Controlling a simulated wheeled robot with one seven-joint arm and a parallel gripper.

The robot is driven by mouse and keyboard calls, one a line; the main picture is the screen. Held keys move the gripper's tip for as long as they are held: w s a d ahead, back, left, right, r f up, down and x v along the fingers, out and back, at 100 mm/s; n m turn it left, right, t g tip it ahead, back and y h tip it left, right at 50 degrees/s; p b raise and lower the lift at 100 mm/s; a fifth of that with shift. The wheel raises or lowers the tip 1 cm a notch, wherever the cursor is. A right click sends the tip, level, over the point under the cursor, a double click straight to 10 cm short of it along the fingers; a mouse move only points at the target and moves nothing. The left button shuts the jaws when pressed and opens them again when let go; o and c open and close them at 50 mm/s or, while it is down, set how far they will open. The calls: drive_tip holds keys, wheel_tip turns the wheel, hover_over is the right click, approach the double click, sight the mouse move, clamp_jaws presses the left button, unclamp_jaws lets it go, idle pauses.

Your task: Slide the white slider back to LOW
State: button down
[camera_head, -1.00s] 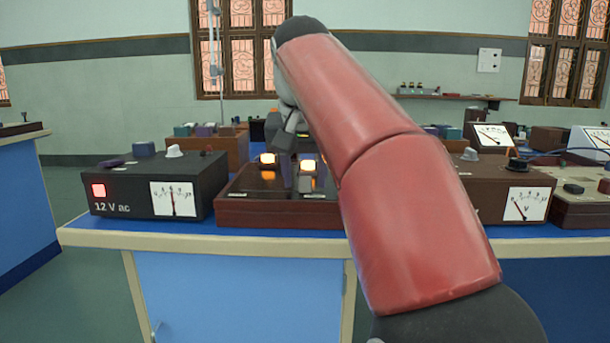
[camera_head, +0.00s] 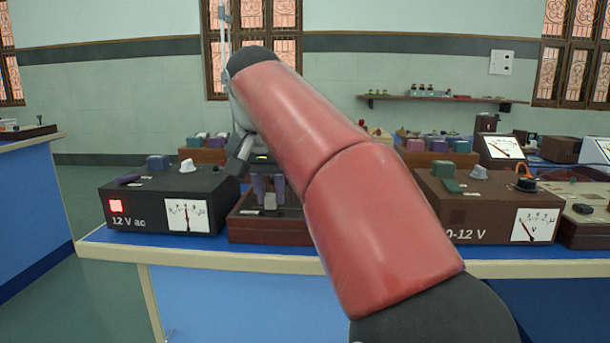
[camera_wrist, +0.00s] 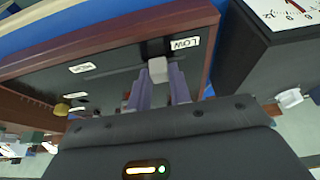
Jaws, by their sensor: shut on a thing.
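The white slider (camera_wrist: 158,70) shows in the wrist view between the fingertips of my gripper (camera_wrist: 160,82). It is close beside the LOW label (camera_wrist: 185,43), near one end of the dark panel in a red-brown wooden box (camera_wrist: 120,28). My gripper's purple-grey fingers are shut on the slider. In the head view, my gripper (camera_head: 268,192) is down at the wooden box (camera_head: 268,231), near its left part.
A black 12 V ac supply (camera_head: 150,212) stands close to the left of the box. A brown 0-12 V supply (camera_head: 480,220) stands to the right. Both have dial meters. The blue bench's pale front edge (camera_head: 200,257) runs in front.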

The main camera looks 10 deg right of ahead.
drive_tip(key=shift+w+a+r+p, duration=0.1)
drive_tip(key=shift+w+a+p, duration=0.15)
drive_tip(key=shift+a, duration=0.45)
drive_tip(key=shift+w+a+p, duration=0.15)
drive_tip(key=shift+w+a, duration=0.05)
drive_tip(key=shift+a, duration=0.45)
drive_tip(key=c, duration=1.3)
unclamp_jaws()
drive_tip(key=shift+a, duration=0.15)
drive_tip(key=p+v, duration=0.2)
drive_tip(key=v, duration=0.5)
drive_tip(key=shift+s+r, duration=0.15)
drive_tip(key=shift+r, duration=0.15)
